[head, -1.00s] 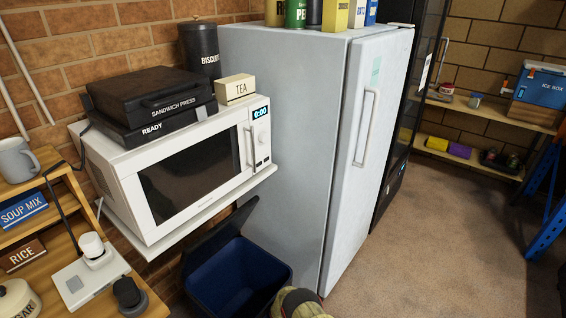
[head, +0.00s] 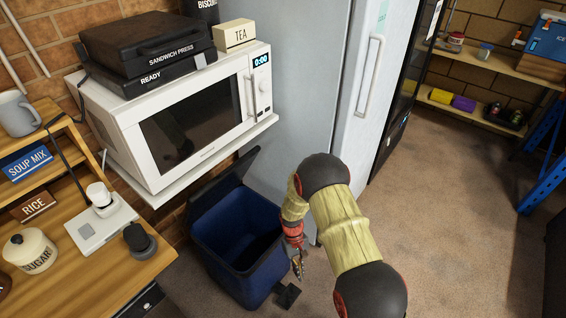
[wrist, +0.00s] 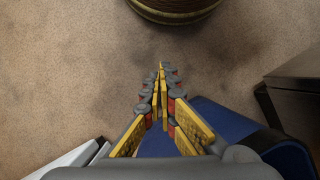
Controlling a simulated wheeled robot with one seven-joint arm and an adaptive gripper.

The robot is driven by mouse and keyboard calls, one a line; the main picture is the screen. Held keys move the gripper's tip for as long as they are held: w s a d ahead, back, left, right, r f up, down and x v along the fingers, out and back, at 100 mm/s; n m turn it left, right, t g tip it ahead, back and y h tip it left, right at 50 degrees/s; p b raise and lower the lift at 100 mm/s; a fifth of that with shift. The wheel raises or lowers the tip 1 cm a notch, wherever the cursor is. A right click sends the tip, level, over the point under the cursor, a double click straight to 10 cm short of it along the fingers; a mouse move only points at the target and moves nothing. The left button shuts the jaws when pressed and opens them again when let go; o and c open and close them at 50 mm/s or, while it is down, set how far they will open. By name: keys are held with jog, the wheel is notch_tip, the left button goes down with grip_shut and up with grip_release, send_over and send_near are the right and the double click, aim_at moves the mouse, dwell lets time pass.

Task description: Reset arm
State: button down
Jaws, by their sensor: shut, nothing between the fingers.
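My gripper (head: 298,268) hangs low in front of the blue bin in the head view, pointing down toward the carpet. In the wrist view, the fingers of my gripper (wrist: 160,70) meet at their tips, shut and empty, over bare carpet. My arm is bent, with its yellow-green link and dark joints in the lower middle of the head view. The arm hides part of the fridge's base and the floor.
The blue bin (head: 224,262), its lid raised, stands close left of my gripper; it shows in the wrist view (wrist: 220,120). A white microwave (head: 185,135) sits on a shelf above. The fridge (head: 300,90) stands behind my arm. Carpet (head: 450,220) is clear to the right.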

jog(key=s+d+r+m+t+p, duration=0.1)
jog(key=s+d+r, duration=0.15)
jog(key=r, duration=0.95)
jog(key=s+d+r+m+t+y+p, duration=0.1)
jog(key=s+d+r, duration=0.15)
jog(key=r, duration=0.95)
jog(key=s+d+r+m+t, duration=0.1)
jog(key=s+r, duration=0.2)
jog(key=r, duration=0.9)
jog(key=s+d+r+t+p, duration=0.1)
jog(key=s+r, duration=0.3)
jog(key=r, duration=0.4)
jog(key=s+d+r+m+t+p, duration=0.1)
jog(key=s+d+r+t, duration=0.2)
jog(key=r, duration=0.4)
jog(key=s+d+r+t+p, duration=0.1)
jog(key=s+d+r+t, duration=0.1)
jog(key=s+r, duration=0.3)
notch_tip(320, 180, up, 4)
jog(key=shift+s+d+f+m+t+y+p, duration=0.15)
jog(key=shift+s+d+m+t+y+p, duration=0.15)
jog(key=shift+s+m+t+p, duration=0.1)
